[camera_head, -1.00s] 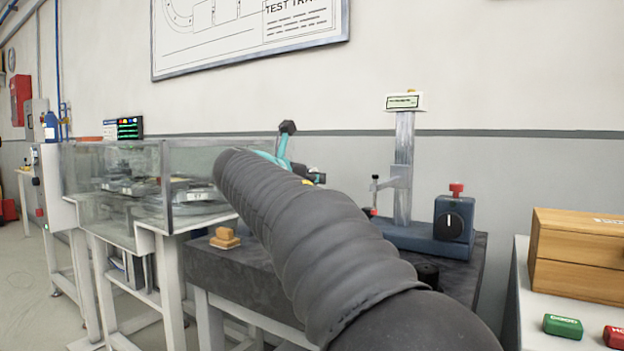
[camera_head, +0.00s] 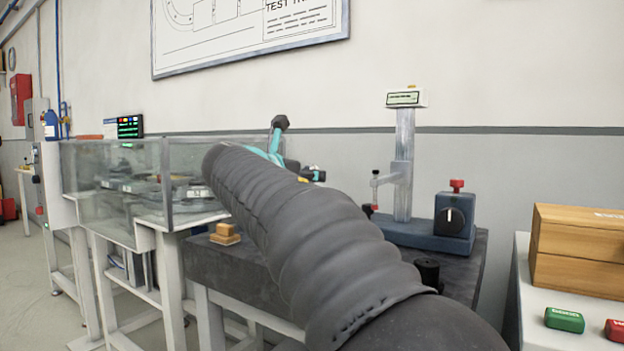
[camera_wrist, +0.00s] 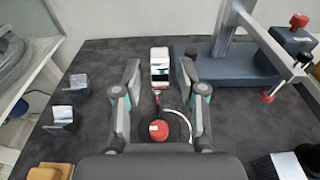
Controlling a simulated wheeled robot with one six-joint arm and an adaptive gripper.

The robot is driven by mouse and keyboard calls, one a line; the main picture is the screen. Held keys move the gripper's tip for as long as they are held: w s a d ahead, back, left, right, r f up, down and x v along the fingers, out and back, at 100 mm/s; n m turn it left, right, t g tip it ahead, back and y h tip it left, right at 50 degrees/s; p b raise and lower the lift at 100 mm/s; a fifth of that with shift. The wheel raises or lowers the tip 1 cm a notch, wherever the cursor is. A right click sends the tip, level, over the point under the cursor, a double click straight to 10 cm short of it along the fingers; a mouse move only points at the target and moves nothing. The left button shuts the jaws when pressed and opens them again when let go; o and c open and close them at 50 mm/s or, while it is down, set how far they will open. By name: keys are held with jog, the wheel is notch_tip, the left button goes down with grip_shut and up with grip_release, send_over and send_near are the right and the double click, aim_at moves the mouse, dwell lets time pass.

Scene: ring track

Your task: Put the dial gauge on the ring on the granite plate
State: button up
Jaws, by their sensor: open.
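The wrist view shows an upright-looking item with a pale, screen-like top (camera_wrist: 160,67) and a red round part (camera_wrist: 160,130) below it, which I take for the dial gauge. A white arc of the ring (camera_wrist: 183,118) curves on the dark granite plate (camera_wrist: 105,60) beside the red part; the rest is hidden. My gripper (camera_wrist: 160,72) is open, one finger on each side of the gauge, with gaps visible. Whether the gauge's base sits inside the ring I cannot tell. In the head view my sleeved arm hides the gauge and ring; teal gripper parts (camera_head: 276,142) show behind it.
A blue-based comparator stand (camera_head: 402,180) stands at the plate's back right. Two metal blocks (camera_wrist: 63,117) and a tan block (camera_head: 225,235) lie at the left. A black cylinder (camera_head: 428,271) is near the right edge. A glass enclosure (camera_head: 115,190) adjoins on the left.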

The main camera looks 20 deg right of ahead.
jog(key=v, duration=1.1)
jog(key=shift+s+a+p, duration=0.25)
jog(key=shift+p, duration=0.05)
